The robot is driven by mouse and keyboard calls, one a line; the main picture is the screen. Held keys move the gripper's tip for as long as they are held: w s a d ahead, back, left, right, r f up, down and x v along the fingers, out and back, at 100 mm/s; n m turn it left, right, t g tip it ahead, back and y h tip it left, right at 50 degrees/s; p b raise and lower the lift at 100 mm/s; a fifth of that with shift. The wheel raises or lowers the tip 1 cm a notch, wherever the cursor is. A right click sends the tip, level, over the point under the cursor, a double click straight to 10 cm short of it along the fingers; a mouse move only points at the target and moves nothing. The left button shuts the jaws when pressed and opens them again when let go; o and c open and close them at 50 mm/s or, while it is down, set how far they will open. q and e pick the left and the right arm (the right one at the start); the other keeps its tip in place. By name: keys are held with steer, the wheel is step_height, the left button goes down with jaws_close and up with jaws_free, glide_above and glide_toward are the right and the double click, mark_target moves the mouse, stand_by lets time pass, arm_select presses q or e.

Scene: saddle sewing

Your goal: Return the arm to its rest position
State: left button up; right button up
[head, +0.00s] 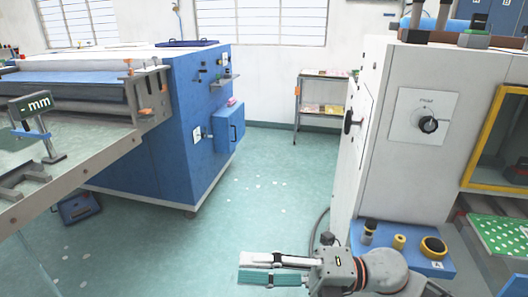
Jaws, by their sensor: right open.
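My right arm (385,272) comes in at the bottom right of the head view, low in front of the grey cabinet. My right gripper (246,268) points left, with one white finger and one teal finger. It is open, and I see nothing held between the fingers. Below it I see only the green floor. My left arm and left gripper are not in view.
A grey cabinet (415,150) with a round knob stands at the right, with a blue tray (440,268) at its foot. A blue machine (178,125) and a glass-topped table (85,165) stand at the left. The green floor (262,190) between them is free.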

steer(key=w+d+f+m+t+h, duration=0.3)
steer(key=w+d+f+m+t, duration=0.15)
steer(key=m+t, duration=0.5)
steer(key=w+d+f+m+t+h, duration=0.4)
steer(key=m+t, duration=0.3)
steer(key=m, duration=0.5)
steer(key=s+d+f+m+g+h, duration=0.1)
steer(key=s+d+f+m+h, duration=0.2)
steer(key=f, duration=0.7)
steer(key=s+d+f+m+g+h, duration=0.1)
steer(key=s+d+f+m+h, duration=0.2)
steer(key=d+f+m, duration=0.3)
step_height(320, 180, down, 4)
steer(key=shift+d+f+m+h, duration=0.1)
steer(key=shift+d+m+h, duration=0.35)
steer(key=shift+h, duration=0.45)
steer(key=s+d+f+m+g, duration=0.1)
steer(key=s+f, duration=0.1)
steer(key=f, duration=0.1)
steer(key=s+d+f+m+g+h, duration=0.1)
steer(key=s+f, duration=0.1)
steer(key=s, duration=0.1)
steer(key=s+d+f+g, duration=0.1)
steer(key=s+f, duration=0.2)
steer(key=shift+s+d+f+m+h, duration=0.1)
steer(key=shift+d+f+m+h, duration=0.1)
steer(key=shift+f+m+h, duration=0.15)
steer(key=shift+c, duration=0.4)
